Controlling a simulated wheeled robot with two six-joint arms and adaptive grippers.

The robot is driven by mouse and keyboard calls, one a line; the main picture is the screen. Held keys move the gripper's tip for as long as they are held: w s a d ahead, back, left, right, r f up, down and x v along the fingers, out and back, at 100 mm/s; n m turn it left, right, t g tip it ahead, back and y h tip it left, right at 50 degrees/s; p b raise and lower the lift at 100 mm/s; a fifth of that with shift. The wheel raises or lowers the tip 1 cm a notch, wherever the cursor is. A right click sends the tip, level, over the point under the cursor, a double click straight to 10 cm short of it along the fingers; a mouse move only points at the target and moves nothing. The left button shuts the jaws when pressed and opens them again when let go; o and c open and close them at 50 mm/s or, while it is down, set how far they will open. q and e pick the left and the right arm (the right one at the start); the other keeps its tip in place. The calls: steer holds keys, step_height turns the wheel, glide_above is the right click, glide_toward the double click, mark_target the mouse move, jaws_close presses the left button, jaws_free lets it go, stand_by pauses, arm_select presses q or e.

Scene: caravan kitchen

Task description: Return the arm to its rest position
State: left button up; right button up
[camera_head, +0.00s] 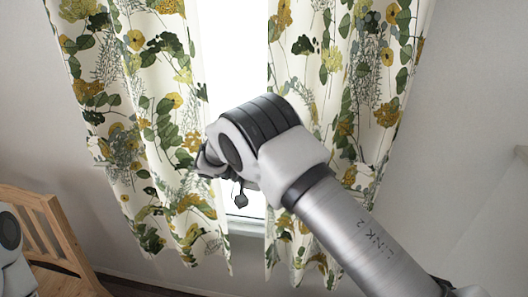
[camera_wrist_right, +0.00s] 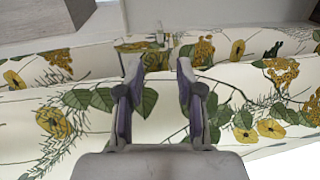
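My right arm (camera_head: 355,232) comes in from the lower right in the head view and reaches up across the middle of the picture, in front of the window. Its gripper is mostly hidden behind the wrist there; only a small dark part shows below it. In the right wrist view my right gripper (camera_wrist_right: 157,90) has its two fingers apart, with nothing between them. Flowered curtain cloth fills the view behind the fingers. A piece of my left arm (camera_head: 12,250) shows at the lower left edge of the head view. My left gripper is not in view.
Flowered curtains hang on the left (camera_head: 140,120) and right (camera_head: 345,80) of a bright window (camera_head: 235,60), behind my right arm. A wooden chair back (camera_head: 45,225) stands at the lower left. Bare wall (camera_head: 465,110) lies to the right.

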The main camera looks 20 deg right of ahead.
steer(key=s+d+f+n+g+y, duration=0.1)
steer(key=s+d+f+g+y, duration=0.15)
steer(key=s+f, duration=0.55)
steer(key=s+d+f+n+g+y, duration=0.15)
steer(key=s+d+f, duration=0.25)
steer(key=s+f, duration=0.5)
steer(key=s+a+f+t+y, duration=0.3)
steer(key=s+a+f+y, duration=0.25)
steer(key=s, duration=0.35)
steer(key=s+a+f+t+y, duration=0.3)
steer(key=s+a+f+y, duration=0.15)
steer(key=s+f, duration=0.35)
steer(key=w+d+n+t, duration=0.1)
steer(key=w+n+t, duration=0.2)
steer(key=w+t, duration=0.3)
steer(key=shift+w+f, duration=0.25)
steer(key=shift+w, duration=0.35)
steer(key=shift+d, duration=0.1)
